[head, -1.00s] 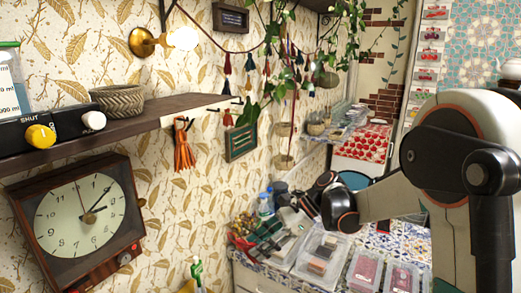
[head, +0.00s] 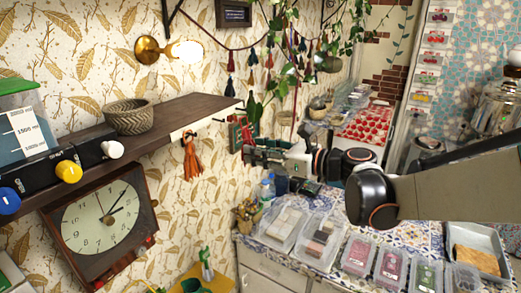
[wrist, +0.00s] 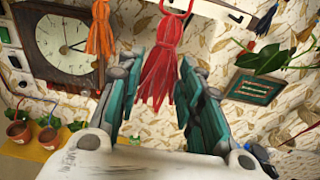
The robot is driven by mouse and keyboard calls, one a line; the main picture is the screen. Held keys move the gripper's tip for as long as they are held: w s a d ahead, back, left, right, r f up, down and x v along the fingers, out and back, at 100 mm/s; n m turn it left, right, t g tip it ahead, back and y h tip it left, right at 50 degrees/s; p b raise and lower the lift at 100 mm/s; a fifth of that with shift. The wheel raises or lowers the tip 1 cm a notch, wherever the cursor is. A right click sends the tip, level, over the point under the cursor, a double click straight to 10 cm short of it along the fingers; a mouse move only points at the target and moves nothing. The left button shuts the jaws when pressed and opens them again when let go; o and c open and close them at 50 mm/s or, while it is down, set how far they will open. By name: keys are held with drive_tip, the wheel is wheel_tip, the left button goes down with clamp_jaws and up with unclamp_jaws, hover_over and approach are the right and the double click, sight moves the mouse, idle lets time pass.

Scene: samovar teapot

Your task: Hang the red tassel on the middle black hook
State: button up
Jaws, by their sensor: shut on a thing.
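The red tassel (wrist: 160,78) hangs upright between the teal fingers of my gripper (wrist: 168,62) in the wrist view. My gripper is shut on it; its red loop rises to the top edge, in front of a white strip (wrist: 215,10). A black hook (wrist: 236,15) shows on that strip, right of the loop. I cannot tell whether the loop touches a hook. An orange tassel (wrist: 100,30) hangs to the left.
A wooden shelf (head: 160,119) with a woven basket (head: 129,116) is left of my gripper. A wall clock (head: 105,217) hangs below it. Leaves (wrist: 262,60) and a green frame (wrist: 249,88) lie to the right. Clear boxes (head: 283,226) stand on the counter below.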

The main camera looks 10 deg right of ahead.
drive_tip(key=b+x, duration=0.1)
drive_tip(key=x, duration=0.8)
drive_tip(key=shift+f, duration=0.4)
idle(0.6)
drive_tip(key=shift+a, duration=0.1)
idle(0.5)
drive_tip(key=o, duration=1)
drive_tip(key=shift+o, duration=0.2)
